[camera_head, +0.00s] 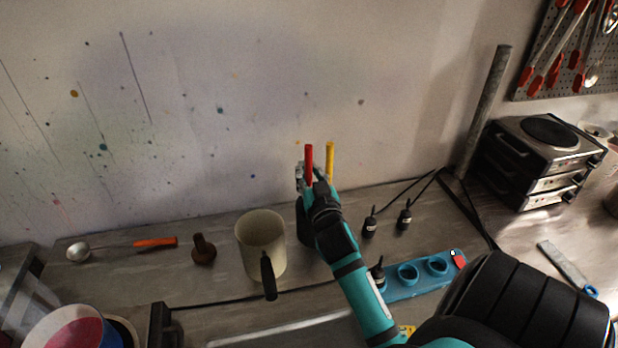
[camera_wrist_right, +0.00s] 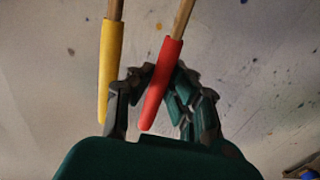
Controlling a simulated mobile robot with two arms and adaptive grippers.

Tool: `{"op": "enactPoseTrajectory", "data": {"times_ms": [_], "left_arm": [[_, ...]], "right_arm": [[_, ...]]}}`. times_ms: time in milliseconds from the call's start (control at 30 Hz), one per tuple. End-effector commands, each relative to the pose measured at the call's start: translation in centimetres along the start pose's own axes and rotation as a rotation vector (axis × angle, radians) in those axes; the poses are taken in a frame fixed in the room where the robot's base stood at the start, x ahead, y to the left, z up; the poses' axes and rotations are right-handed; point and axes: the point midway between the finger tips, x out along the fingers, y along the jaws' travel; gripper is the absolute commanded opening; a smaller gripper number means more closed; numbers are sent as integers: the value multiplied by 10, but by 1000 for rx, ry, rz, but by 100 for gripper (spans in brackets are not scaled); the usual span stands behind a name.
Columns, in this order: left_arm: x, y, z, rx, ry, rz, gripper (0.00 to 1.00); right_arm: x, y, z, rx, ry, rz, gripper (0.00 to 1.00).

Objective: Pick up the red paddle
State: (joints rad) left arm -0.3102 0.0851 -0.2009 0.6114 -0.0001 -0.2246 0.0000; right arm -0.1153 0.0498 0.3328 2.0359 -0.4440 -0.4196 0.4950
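The red paddle (camera_head: 309,160) stands almost upright at the back of the bench, its red handle end showing above my right gripper (camera_head: 312,178). In the right wrist view the red handle (camera_wrist_right: 160,88) runs slantwise between the fingertips of my right gripper (camera_wrist_right: 162,72). The fingers converge on it from both sides and look closed on it. A yellow-handled paddle (camera_head: 330,161) stands just right of it; in the wrist view the yellow handle (camera_wrist_right: 108,75) is outside the left finger. My arm hides the paddles' lower parts. My left gripper is not in view.
A dark container (camera_head: 304,228) stands beside my right forearm. A cream pot (camera_head: 260,235) stands left of it. Small dark bottles (camera_head: 370,225) and a blue holder (camera_head: 420,285) are to the right. The wall (camera_head: 220,110) is close behind.

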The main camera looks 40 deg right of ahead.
Motion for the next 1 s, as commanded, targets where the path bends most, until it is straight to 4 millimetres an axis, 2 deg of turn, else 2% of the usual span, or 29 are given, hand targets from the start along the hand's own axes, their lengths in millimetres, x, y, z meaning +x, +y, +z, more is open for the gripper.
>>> {"op": "enactPoseTrajectory", "data": {"times_ms": [67,167,333,433,567,800,1000], "left_arm": [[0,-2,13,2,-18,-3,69],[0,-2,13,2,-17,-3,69],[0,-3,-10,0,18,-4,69],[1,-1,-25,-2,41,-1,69],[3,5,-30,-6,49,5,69],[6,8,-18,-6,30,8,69],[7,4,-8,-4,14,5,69]], "right_arm": [[0,0,3,-1,-6,1,0],[0,0,4,-1,-8,2,0],[0,1,4,-1,-11,2,0],[0,1,-4,0,-9,2,0],[0,0,-28,-1,-1,0,0],[1,0,-76,0,0,0,0],[1,0,-96,0,-3,1,0]]}}
